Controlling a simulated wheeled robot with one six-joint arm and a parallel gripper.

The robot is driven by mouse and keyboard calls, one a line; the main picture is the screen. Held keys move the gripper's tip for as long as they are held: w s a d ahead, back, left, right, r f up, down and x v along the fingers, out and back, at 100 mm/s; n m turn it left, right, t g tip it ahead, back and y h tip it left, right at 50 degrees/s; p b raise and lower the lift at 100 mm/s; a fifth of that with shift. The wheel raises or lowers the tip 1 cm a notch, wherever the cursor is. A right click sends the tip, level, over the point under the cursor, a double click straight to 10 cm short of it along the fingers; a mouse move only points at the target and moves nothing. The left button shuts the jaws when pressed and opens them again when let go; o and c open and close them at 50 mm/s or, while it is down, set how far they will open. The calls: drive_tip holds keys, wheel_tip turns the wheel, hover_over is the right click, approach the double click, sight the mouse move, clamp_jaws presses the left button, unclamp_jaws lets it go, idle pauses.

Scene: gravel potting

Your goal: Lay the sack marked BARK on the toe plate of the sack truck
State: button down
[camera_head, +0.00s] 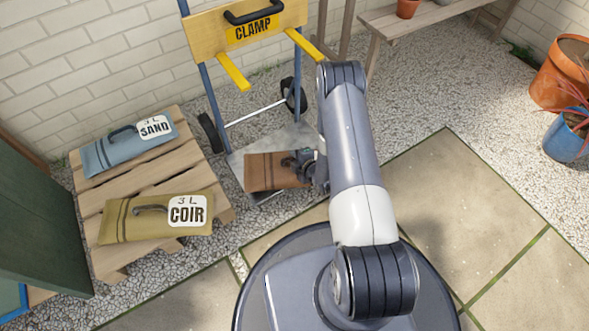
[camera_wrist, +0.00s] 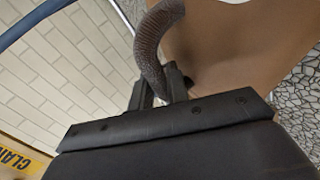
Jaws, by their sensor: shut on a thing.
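A brown sack (camera_head: 268,172) is at the sack truck (camera_head: 245,38), over the grey toe plate (camera_head: 290,136). I cannot tell whether it rests on the plate or hangs just above it. Its marking is hidden in the head view; only a sliver of white shows on it in the wrist view. My gripper (camera_head: 300,162) is at the sack's right end, partly hidden by my arm. In the wrist view my gripper (camera_wrist: 160,88) is shut on the dark curved handle (camera_wrist: 150,50) of the brown sack (camera_wrist: 240,50).
A wooden pallet (camera_head: 90,206) on the left bears a blue SAND sack (camera_head: 105,155) and a yellow-brown COIR sack (camera_head: 130,220). The truck has a yellow CLAMP bar (camera_head: 205,32). A bench (camera_head: 400,22) and pots stand at the right. Paving (camera_head: 480,220) at right is clear.

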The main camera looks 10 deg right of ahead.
drive_tip(key=shift+w+f+b, duration=0.1)
drive_tip(key=shift+f+b, duration=0.85)
drive_tip(key=shift+f, duration=1.35)
drive_tip(key=shift+f, duration=0.15)
drive_tip(key=c, duration=1.4)
unclamp_jaws()
drive_tip(key=shift+o, duration=0.2)
